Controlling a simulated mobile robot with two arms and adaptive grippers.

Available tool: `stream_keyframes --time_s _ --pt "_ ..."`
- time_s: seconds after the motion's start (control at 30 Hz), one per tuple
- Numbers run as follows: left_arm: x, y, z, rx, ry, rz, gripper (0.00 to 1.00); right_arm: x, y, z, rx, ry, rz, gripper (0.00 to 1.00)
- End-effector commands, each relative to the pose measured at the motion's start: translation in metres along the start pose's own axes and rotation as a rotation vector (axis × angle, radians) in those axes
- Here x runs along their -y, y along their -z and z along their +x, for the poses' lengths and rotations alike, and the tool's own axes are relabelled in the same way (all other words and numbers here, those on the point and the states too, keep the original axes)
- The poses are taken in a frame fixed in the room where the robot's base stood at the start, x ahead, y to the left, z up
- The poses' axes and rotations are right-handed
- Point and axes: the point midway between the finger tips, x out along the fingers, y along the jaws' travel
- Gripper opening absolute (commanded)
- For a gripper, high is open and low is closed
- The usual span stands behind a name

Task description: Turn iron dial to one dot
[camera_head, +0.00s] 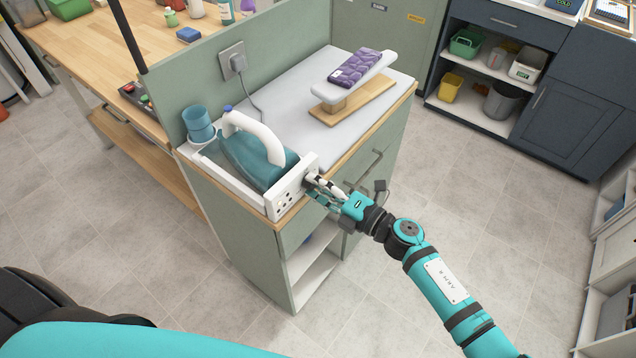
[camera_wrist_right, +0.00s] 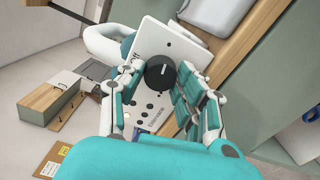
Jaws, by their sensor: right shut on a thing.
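The teal iron (camera_head: 250,155) with a white handle sits in a white station at the near-left end of the cabinet top. The station's white dial panel (camera_head: 288,197) faces the cabinet's right front; it also shows in the right wrist view (camera_wrist_right: 152,38). There the round black dial (camera_wrist_right: 160,73) has a short white pointer mark, and groups of dark dots are printed around it. My right gripper (camera_head: 314,183) is at the panel, its fingers on both sides of the dial and shut on it. In the head view the fingers hide the dial. My left gripper is out of view.
A blue cup (camera_head: 198,124) stands behind the iron. A small ironing board (camera_head: 365,80) with a folded purple towel (camera_head: 354,68) stands on the grey top. The iron's cord runs to a wall outlet (camera_head: 233,60). Open floor (camera_head: 480,220) lies to the right.

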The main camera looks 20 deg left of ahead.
Motion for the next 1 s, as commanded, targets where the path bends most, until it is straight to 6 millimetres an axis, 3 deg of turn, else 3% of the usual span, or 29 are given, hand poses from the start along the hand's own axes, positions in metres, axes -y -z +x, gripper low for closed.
stream_keyframes --time_s 0.47,0.5,0.67,1.0 --pt "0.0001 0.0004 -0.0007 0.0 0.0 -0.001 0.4 0.0009 -0.0006 -0.0004 0.001 0.002 0.015 0.02" --pt "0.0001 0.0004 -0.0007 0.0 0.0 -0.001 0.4 0.0009 -0.0006 -0.0004 0.001 0.002 0.015 0.36" --pt "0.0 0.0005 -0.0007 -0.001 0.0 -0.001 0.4 0.0008 -0.0004 -0.0003 0.001 0.001 0.014 0.57" --pt "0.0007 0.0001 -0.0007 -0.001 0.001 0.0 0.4 0.0006 -0.0002 -0.0039 0.0 0.001 0.014 0.58"
